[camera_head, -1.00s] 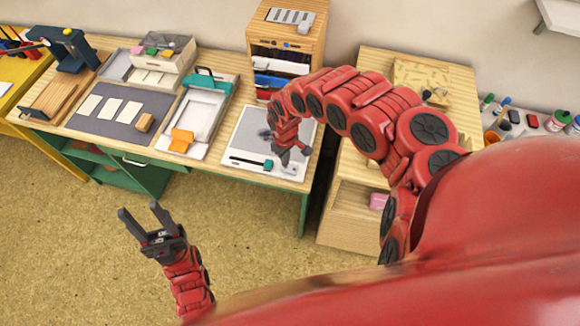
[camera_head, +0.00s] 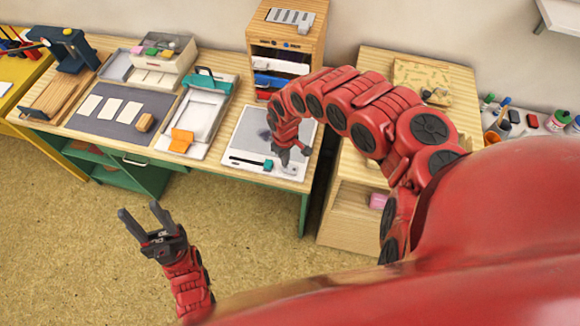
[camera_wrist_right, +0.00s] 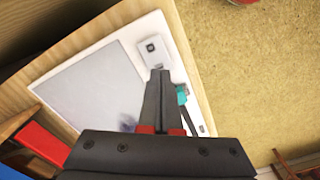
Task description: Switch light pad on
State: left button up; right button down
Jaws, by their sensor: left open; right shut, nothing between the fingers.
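The light pad (camera_head: 244,146) is a white flat panel with a grey area, lying at the right end of the wooden worktable. It also shows in the right wrist view (camera_wrist_right: 117,52). A small dark square mark, perhaps a button (camera_wrist_right: 151,47), sits on its white border. A teal slider (camera_head: 268,165) is on the pad's front edge, partly hidden behind the fingers in the right wrist view (camera_wrist_right: 181,94). My right gripper (camera_head: 284,164) is shut and empty, pointing down over the pad's front right part, beside the slider. Contact cannot be told. My left gripper (camera_head: 139,208) is open and empty over the floor.
A paper trimmer-like white tray (camera_head: 203,117) with an orange piece (camera_head: 181,140) lies left of the pad. A grey mat (camera_head: 95,124) with white cards is further left. A wooden shelf unit (camera_head: 287,42) stands behind the pad. The floor in front is clear.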

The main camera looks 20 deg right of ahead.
jog(key=shift+f+b, duration=0.85)
jog(key=shift+f, duration=0.15)
dwell(0.7)
jog(key=shift+r, duration=0.1)
notch_tip(320, 180, up, 7)
jog(key=p, duration=0.7)
dwell(0.4)
